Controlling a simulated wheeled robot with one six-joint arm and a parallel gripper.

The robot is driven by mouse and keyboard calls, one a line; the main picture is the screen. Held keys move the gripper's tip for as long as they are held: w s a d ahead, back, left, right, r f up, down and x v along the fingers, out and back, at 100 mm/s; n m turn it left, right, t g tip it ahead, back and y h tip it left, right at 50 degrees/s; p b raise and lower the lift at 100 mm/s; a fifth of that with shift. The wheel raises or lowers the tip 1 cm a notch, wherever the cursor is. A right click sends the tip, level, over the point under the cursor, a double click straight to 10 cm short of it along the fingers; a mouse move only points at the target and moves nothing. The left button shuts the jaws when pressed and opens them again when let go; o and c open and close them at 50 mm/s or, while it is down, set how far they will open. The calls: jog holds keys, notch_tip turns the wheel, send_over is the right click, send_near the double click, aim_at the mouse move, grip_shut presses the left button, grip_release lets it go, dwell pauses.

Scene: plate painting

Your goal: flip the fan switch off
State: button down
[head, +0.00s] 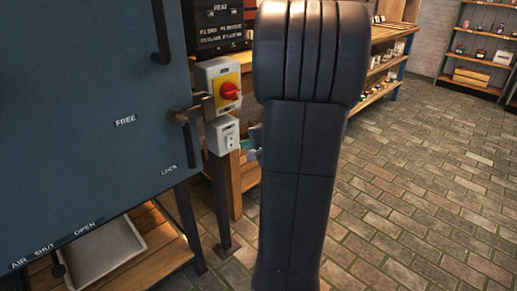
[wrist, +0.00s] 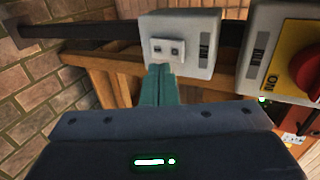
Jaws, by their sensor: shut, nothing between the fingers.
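A small light-grey switch box (head: 222,136) is mounted on a dark post below a larger box with a red rotary knob. I take the small box as the fan switch, but its label is too small to read. In the wrist view the switch box (wrist: 203,58) is at the top centre, with a white plate bearing two dark marks. My gripper (wrist: 160,68) has its teal fingers shut and empty, with the tips just at the lower edge of that plate. I cannot tell whether they touch it, or the switch's position. My arm hides most of the gripper in the head view.
The red knob (head: 229,91) on its yellow plate sits directly above the switch box. A blue-grey cabinet (head: 90,120) with handles stands close on the left. Wooden shelves (head: 385,70) are behind. The brick floor (head: 410,200) at the right is clear.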

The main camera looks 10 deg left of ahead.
aim_at(232, 137)
jog(key=shift+w+a+r, duration=0.15)
jog(key=shift+w+a, duration=0.45)
jog(key=shift+a, duration=0.15)
jog(key=shift+w+a+r, duration=0.15)
jog(key=shift+w+a, duration=0.45)
jog(key=shift+a, duration=0.15)
jog(key=shift+a+r+p, duration=0.15)
jog(key=shift+r+p, duration=0.2)
jog(key=shift+p, duration=0.5)
jog(key=shift+w+f, duration=0.15)
jog(key=shift+f, duration=0.1)
jog(key=shift+r+p, duration=0.5)
jog(key=shift+r, duration=0.3)
